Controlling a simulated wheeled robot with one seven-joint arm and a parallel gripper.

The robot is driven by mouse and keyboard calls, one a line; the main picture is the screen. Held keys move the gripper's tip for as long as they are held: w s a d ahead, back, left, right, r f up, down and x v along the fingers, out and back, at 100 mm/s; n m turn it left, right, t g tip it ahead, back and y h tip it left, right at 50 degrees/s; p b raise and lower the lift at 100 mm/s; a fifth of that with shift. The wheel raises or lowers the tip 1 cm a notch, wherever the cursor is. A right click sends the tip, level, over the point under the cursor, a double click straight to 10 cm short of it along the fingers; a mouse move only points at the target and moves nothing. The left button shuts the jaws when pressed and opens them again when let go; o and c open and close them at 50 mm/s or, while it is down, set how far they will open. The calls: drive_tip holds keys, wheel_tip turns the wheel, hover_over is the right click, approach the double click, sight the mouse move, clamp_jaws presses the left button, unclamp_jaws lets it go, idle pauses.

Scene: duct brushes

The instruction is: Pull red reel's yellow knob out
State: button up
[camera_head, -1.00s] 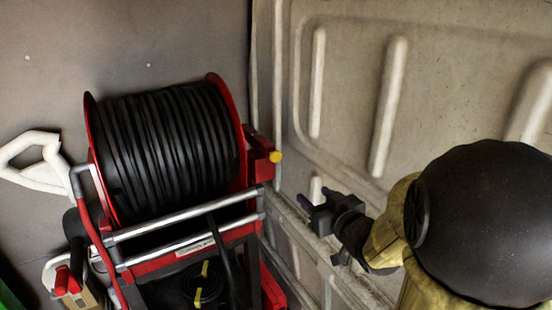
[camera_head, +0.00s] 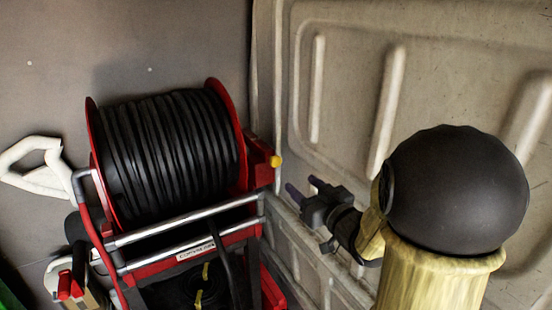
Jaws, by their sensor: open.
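The red reel (camera_head: 239,120) is wound with black hose and stands on a red and silver frame at the left. Its small yellow knob (camera_head: 276,161) sticks out from a red block on the reel's right side. My gripper (camera_head: 304,190) is to the right of the knob and slightly lower in the picture, apart from it. Its two purple-tipped fingers are spread and point up and left, with nothing between them. How far the knob lies in depth from the fingers is hard to tell.
A ribbed pale panel wall (camera_head: 345,120) rises close behind and right of my gripper. Silver frame bars (camera_head: 185,220) run below the reel. A white handle (camera_head: 35,165) is at the far left. A narrow gap separates the knob from the wall.

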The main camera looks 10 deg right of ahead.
sight(277, 163)
drive_tip(key=p+x, duration=0.3)
drive_tip(key=x, duration=1)
drive_tip(key=shift+w+a+p, duration=0.1)
drive_tip(key=shift+w+p, duration=0.2)
drive_tip(key=shift+p, duration=0.05)
